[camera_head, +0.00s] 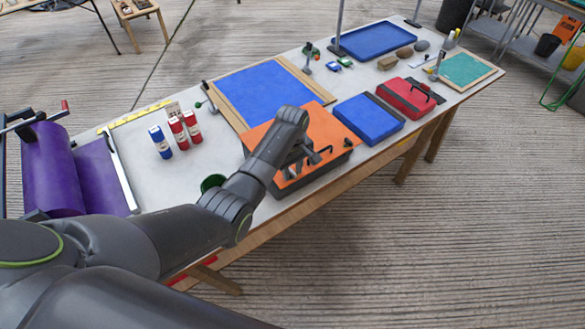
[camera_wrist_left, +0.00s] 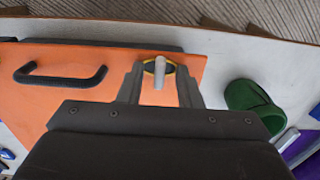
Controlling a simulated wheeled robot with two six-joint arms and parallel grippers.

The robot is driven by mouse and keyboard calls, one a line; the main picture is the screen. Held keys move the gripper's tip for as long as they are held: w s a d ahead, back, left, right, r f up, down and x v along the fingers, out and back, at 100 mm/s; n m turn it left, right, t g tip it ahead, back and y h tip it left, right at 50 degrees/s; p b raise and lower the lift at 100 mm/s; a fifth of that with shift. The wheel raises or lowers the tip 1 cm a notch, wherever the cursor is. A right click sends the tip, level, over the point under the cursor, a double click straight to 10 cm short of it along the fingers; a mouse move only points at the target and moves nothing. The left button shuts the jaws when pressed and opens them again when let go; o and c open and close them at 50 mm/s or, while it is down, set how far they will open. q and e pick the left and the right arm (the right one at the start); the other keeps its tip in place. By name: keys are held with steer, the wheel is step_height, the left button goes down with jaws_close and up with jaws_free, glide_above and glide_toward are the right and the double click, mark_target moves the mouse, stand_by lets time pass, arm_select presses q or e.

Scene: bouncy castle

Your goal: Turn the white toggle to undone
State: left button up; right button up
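The white toggle (camera_wrist_left: 159,74) stands on a dark oval base with a yellow rim, near the edge of an orange panel (camera_wrist_left: 100,106). In the left wrist view, the fingers of my left gripper (camera_wrist_left: 159,67) are open, one on each side of the toggle, with a visible gap on both sides. In the head view, my left gripper (camera_head: 288,170) is over the near left part of the orange panel (camera_head: 268,128), which tops a dark case. My right gripper is not in view.
A black handle (camera_wrist_left: 62,78) rises from the panel, left of the toggle. A green cup (camera_wrist_left: 252,102) is to the right. Red and blue bottles (camera_head: 178,133), a blue sheet in a wooden frame (camera_head: 305,72) and a blue case (camera_head: 368,120) share the table.

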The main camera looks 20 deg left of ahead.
arm_select(q)
jaws_close()
steer(key=shift+r, duration=0.1)
steer(key=m+p, duration=0.2)
steer(key=shift+r+m, duration=0.1)
steer(key=shift+m, duration=0.3)
steer(key=m+p, duration=0.2)
steer(key=m, duration=0.1)
steer(key=shift+m, duration=0.3)
steer(key=m+p, duration=0.2)
steer(key=m, duration=0.3)
steer(key=shift+w+m, duration=0.1)
steer(key=shift+m, duration=0.2)
steer(key=m+p, duration=0.1)
steer(key=m, duration=0.5)
